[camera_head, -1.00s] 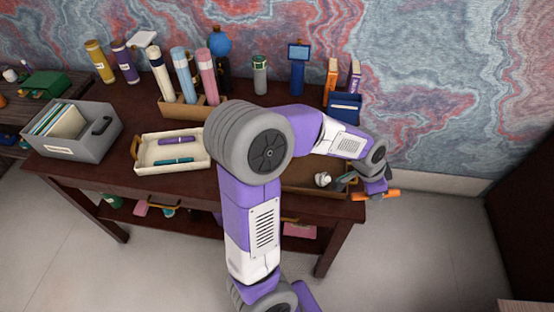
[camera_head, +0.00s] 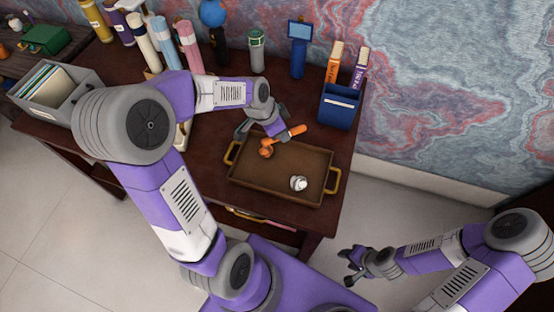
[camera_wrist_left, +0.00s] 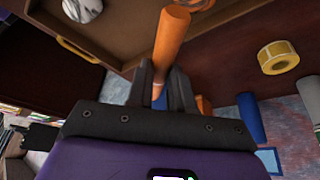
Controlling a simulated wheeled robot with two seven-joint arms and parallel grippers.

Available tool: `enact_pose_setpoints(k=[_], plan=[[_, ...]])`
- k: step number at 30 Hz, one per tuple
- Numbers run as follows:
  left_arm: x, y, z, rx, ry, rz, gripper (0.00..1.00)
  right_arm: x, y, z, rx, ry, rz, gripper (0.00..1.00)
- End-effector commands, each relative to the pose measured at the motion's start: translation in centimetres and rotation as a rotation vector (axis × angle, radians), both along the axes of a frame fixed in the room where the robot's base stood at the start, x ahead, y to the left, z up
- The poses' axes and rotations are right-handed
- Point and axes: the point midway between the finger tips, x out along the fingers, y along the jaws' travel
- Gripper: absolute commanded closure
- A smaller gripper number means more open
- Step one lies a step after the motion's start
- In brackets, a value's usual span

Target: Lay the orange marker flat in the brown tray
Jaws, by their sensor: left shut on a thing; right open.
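The orange marker (camera_head: 297,130) is held in my left gripper (camera_head: 275,134), above the back edge of the brown tray (camera_head: 247,188). In the left wrist view the marker (camera_wrist_left: 172,40) sticks out from between the shut fingers (camera_wrist_left: 160,82), and the tray (camera_wrist_left: 130,22) lies beyond it. The tray has yellow handles at both ends. An orange object (camera_head: 266,148) and a white round object (camera_head: 298,183) lie in it. The middle of the tray floor is bare. My right gripper (camera_head: 355,265) is open and empty, low at the right, off the desk.
A blue-screened device (camera_head: 298,48) and a green-topped bottle (camera_head: 257,52) stand at the back. A yellow tape roll (camera_wrist_left: 278,57) shows near the tray in the wrist view.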

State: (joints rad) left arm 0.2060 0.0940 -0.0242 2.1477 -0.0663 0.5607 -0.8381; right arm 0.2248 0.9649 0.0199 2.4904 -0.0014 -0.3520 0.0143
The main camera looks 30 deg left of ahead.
Motion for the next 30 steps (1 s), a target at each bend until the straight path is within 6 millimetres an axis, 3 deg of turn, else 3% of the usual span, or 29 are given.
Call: enact_pose_setpoints(k=[1,9,16,24,30], plan=[[-0.5,0.1,0.2,-0.004,0.008,-0.057,1.00,0.0,0.0,1.0,0.000,0.001,0.000,0.55],[-2.8,-0.9,0.4,-0.008,0.006,-0.471,1.00,0.0,0.0,4.0,0.000,0.000,0.000,0.55],[-3.9,-1.7,0.5,-0.005,0.002,-0.706,1.00,0.0,0.0,5.2,0.000,0.000,0.000,0.55],[-4.1,-1.8,-4.3,-0.005,0.003,-0.735,1.00,0.0,0.0,3.5,0.000,0.000,0.000,0.55],[-4.0,-1.8,-5.9,-0.003,0.002,-0.733,1.00,0.0,0.0,3.1,0.000,0.000,0.000,0.55]])
